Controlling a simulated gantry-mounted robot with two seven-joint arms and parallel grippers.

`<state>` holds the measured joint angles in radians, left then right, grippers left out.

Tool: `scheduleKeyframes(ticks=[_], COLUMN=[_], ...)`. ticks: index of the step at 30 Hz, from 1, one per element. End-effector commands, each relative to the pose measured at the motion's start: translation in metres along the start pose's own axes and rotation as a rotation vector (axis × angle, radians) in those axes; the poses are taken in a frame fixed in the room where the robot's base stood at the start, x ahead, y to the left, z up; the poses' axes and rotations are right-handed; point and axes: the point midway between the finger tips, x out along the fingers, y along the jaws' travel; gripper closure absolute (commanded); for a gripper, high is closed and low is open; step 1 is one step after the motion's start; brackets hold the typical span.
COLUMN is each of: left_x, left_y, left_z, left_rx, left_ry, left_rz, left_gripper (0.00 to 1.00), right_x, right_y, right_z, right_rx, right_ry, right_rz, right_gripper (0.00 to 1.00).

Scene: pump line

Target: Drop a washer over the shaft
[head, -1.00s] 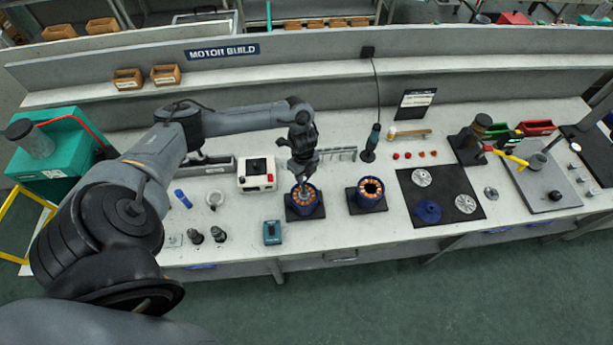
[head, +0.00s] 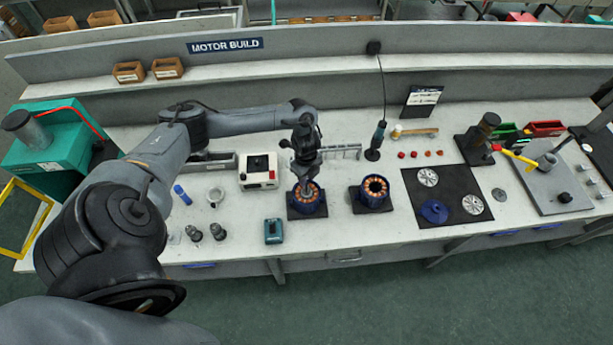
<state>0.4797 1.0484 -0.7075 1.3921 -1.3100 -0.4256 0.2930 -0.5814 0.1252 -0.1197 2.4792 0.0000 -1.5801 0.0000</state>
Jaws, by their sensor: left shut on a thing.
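My left gripper (head: 305,188) points down at the blue motor housing with copper windings (head: 311,206), which stands on a dark square mat left of the bench middle. Its fingertips are at or just above the housing's open top. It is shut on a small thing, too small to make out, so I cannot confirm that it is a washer. No shaft can be told apart inside the housing, as the gripper covers part of it. A second wound blue housing (head: 374,192) stands to the right, uncovered. My right gripper is not in view.
A white box with a black top (head: 259,172) stands left of the gripper, and a teal block (head: 273,231) in front. A hanging screwdriver (head: 377,140) is behind the second housing. A black mat (head: 450,187) with round parts lies to the right.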

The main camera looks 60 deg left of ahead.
Motion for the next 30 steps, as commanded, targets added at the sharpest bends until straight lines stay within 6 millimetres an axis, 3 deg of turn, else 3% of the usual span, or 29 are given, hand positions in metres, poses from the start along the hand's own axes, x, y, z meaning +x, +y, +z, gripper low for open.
scheduleKeyframes(ticks=[30], left_x=[0.0089], left_y=[0.0002], left_z=[-0.0001], left_rx=[0.0], left_ry=[0.0], left_rz=[0.0], left_gripper=[0.86], right_x=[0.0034], right_y=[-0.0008], right_z=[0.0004], right_rx=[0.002], right_ry=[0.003], right_rz=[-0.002], right_gripper=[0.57])
